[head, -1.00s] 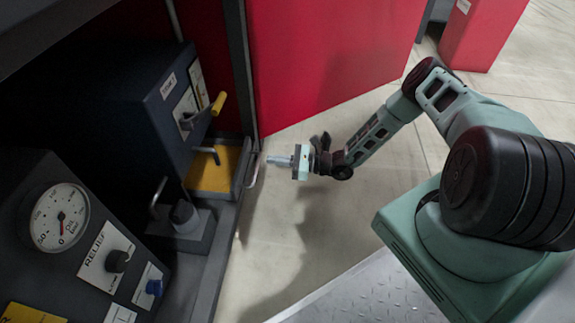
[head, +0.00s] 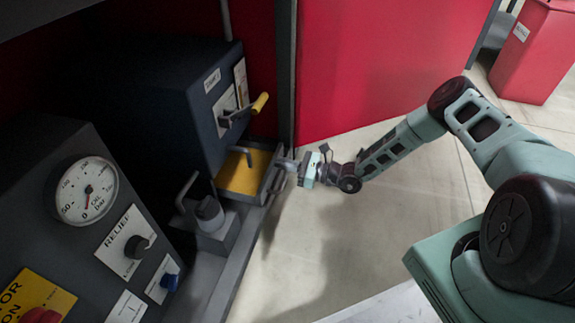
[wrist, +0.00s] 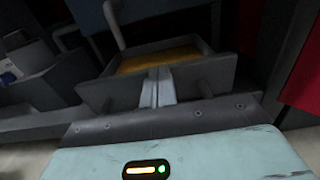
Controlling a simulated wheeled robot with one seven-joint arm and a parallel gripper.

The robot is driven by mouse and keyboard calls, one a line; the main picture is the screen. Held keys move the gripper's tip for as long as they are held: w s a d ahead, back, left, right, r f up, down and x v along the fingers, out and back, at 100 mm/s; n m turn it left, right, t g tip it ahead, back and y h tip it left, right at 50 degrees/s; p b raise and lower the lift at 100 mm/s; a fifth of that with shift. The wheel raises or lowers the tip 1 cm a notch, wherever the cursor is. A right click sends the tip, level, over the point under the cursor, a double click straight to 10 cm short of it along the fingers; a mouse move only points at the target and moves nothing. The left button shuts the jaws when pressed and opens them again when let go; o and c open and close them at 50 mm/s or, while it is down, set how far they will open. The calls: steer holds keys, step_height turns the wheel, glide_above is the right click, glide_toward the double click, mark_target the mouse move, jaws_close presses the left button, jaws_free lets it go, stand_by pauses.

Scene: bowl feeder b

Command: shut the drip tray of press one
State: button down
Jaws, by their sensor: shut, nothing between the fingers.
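The drip tray (head: 268,178) is a grey, shallow tray with a yellow floor, under the dark blue press (head: 205,105). It sticks out from under the press, so part of its floor shows. The small label on the press is too blurred to read for certain. My gripper (head: 286,164) is shut and empty, at the tray's front. In the wrist view, the shut fingers (wrist: 158,88) point at the middle of the tray's front wall (wrist: 120,91). They look to be at or touching it; I cannot tell if there is contact.
A yellow-tipped lever (head: 259,104) juts from the press above the tray. A gauge panel (head: 85,190) with knobs stands at the left. A red panel (head: 370,65) stands behind my arm, and a red bin (head: 533,55) is farther back. The floor at the front is clear.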

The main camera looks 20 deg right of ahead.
glide_above(254, 169)
steer(key=shift+a+p, duration=0.25)
steer(key=shift+p, duration=0.15)
steer(key=shift+w+r, duration=0.1)
steer(key=shift+w, duration=0.05)
steer(key=shift+a, duration=0.1)
steer(key=shift+d, duration=0.4)
steer(key=p+v, duration=0.5)
steer(key=v, duration=0.9)
steer(key=shift+a+p, duration=0.15)
steer(key=shift+p, duration=0.2)
